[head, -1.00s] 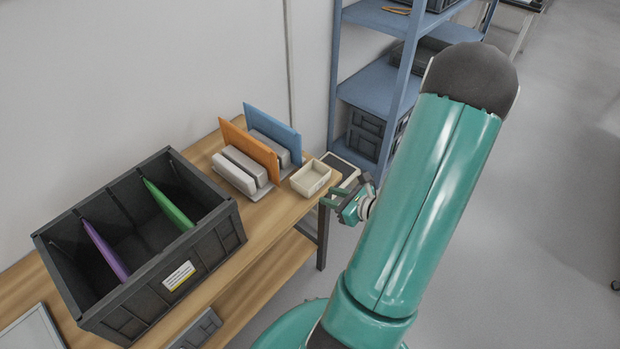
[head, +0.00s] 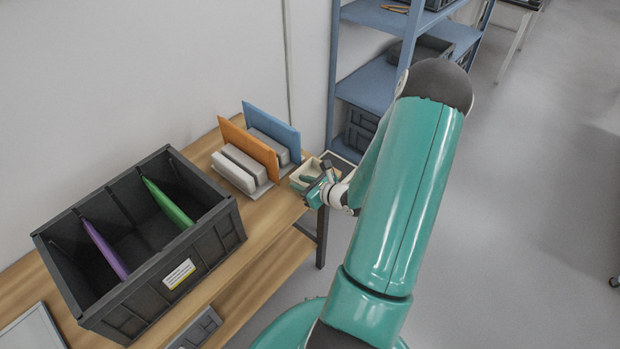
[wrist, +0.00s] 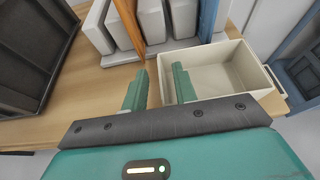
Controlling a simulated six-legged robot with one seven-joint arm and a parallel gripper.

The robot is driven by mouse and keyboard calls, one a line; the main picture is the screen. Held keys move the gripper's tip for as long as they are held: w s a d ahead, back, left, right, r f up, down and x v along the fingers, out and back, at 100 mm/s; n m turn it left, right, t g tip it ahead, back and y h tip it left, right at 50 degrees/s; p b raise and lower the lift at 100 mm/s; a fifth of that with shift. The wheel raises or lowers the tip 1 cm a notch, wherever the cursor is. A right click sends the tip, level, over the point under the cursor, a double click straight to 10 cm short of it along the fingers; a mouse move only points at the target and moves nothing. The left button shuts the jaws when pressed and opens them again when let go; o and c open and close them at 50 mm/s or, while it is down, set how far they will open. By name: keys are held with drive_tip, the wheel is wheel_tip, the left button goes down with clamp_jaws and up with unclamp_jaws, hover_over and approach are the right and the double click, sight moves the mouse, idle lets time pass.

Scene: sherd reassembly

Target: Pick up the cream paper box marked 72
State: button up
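The cream paper box (head: 297,184) is a shallow open-topped box at the right end of the wooden table, partly hidden by my gripper in the head view. In the wrist view the box (wrist: 238,72) looks empty, and I cannot read a number on it. My gripper (head: 317,172) is over the box in the head view. In the wrist view my gripper (wrist: 159,70) is open, with nothing held. Its right finger overlaps the box's inside near the left wall, and its left finger is outside that wall. I cannot tell whether either finger touches the box.
An orange divider (head: 246,145), a blue divider (head: 272,128) and grey blocks (head: 238,168) stand close left of the box. A large black crate (head: 215,235) holds a purple panel and a green panel. A blue shelf (head: 368,84) stands behind. Floor to the right is clear.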

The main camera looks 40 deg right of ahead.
drive_tip(key=shift+w+f, duration=0.25)
drive_tip(key=shift+w, duration=0.2)
clamp_jaws()
drive_tip(key=shift+r, duration=0.2)
